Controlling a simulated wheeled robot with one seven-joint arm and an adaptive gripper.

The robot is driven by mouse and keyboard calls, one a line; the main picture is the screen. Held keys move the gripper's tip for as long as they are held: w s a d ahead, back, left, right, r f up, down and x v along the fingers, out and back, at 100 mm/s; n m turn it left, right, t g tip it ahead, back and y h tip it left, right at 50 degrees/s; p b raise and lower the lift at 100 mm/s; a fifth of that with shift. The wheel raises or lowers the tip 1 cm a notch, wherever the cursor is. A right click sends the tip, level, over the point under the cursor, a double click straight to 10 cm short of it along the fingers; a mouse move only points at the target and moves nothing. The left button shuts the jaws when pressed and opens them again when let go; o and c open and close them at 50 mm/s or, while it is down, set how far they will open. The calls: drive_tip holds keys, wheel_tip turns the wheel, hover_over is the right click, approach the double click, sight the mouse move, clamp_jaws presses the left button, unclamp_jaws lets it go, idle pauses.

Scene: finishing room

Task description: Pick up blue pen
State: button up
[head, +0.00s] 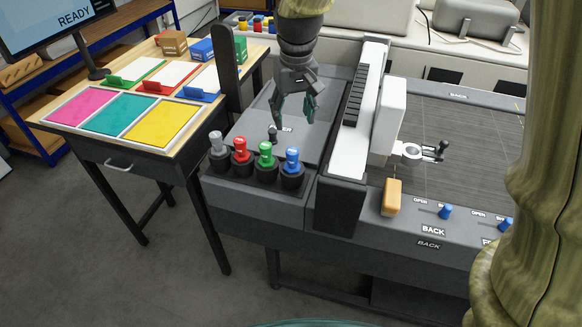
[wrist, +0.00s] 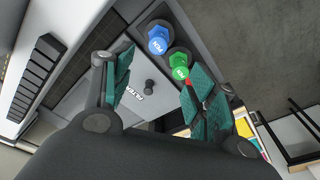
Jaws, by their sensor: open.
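The blue pen (head: 292,159) stands upright in a dark holder at the right end of a row on the machine's front edge. The wrist view shows its blue top (wrist: 158,41) near the upper middle, beyond my fingertips. My gripper (head: 296,108) is open and empty, with teal finger pads, above the grey filter lid and behind the pen row. In the wrist view my gripper (wrist: 158,72) has its fingers spread apart, and neither touches the blue pen. The lower part of the pen is hidden in its holder.
Green (head: 266,153), red (head: 241,150) and silver (head: 217,143) pens stand left of the blue one. A black knob (head: 272,134) rises from the filter lid behind them. A tall white-and-black unit (head: 351,140) stands close right. The table (head: 165,163) on the left holds coloured panels.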

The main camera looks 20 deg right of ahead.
sight(293, 151)
drive_tip(key=shift+w+d+f+b, duration=0.1)
drive_tip(key=shift+w+f+b, duration=0.1)
drive_tip(key=shift+f, duration=1.3)
drive_tip(key=shift+w+a+f+b, duration=0.1)
drive_tip(key=shift+f+b, duration=0.1)
drive_tip(key=shift+f, duration=1.35)
drive_tip(key=shift+w+d+f+b, duration=0.1)
drive_tip(key=shift+f+b, duration=0.1)
drive_tip(key=shift+f, duration=1.3)
drive_tip(key=shift+w+d+f+p, duration=0.1)
drive_tip(key=shift+w+f+p, duration=0.15)
drive_tip(key=shift+f+p, duration=0.75)
drive_tip(key=shift+w+d+f+p, duration=0.1)
drive_tip(key=shift+w+f+p, duration=0.15)
drive_tip(key=shift+f, duration=1.35)
drive_tip(key=c, duration=1.1)
